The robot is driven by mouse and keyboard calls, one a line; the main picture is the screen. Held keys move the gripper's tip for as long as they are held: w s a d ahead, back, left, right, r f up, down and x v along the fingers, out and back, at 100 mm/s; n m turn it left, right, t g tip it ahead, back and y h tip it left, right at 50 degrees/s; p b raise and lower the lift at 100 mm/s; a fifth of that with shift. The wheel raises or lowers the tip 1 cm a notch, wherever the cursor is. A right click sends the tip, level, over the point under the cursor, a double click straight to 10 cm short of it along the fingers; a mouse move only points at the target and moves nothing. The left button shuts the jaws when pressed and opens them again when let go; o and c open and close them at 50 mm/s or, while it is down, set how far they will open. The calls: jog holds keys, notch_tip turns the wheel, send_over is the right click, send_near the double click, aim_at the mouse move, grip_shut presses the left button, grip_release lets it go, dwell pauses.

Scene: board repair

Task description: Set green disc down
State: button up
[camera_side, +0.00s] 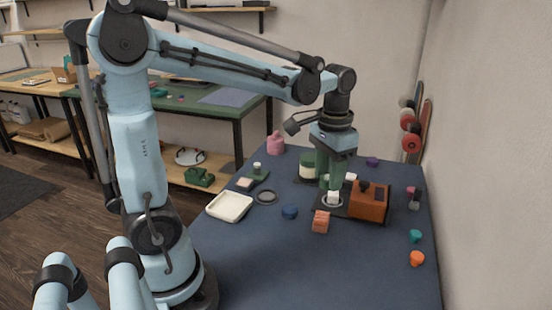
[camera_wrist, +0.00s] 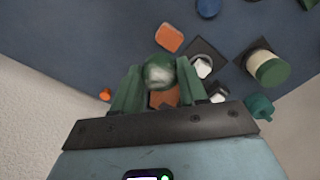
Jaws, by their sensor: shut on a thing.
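My gripper (camera_wrist: 158,82) has green fingers and is shut on a rounded green thing with a whitish patch, which I take as the green disc (camera_wrist: 158,72). In the wrist view it sits between the fingertips. In the side view my gripper (camera_side: 333,185) points down above the dark fixture on the table, and I cannot pick out the disc from the green fingers. A white faceted piece (camera_side: 333,197) stands just below the fingers in a pale ring; it also shows in the wrist view (camera_wrist: 201,67), right of the disc. I cannot tell whether the disc touches anything below.
An orange-brown box (camera_side: 368,203) stands right beside the fingers. A green-and-white jar (camera_side: 307,168) is behind left. An orange block (camera_side: 321,222) and blue disc (camera_side: 289,212) lie in front. A white tray (camera_side: 229,206) is at left. The front of the blue table (camera_side: 330,275) is clear.

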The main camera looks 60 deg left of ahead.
jog(key=s+d+r, duration=0.2)
jog(key=d+r, duration=0.2)
jog(key=d, duration=0.1)
jog(key=s+d+f, duration=0.3)
jog(key=s+d, duration=0.4)
jog(key=s, duration=0.3)
jog(key=s+d+f, duration=0.4)
jog(key=s+d, duration=0.2)
jog(key=s, duration=0.4)
send_over(290, 288)
notch_tip(290, 288, down, 7)
jog(key=shift+r, duration=0.15)
jog(key=shift+f, duration=2)
jog(key=o, duration=1)
jog(key=shift+f, duration=0.15)
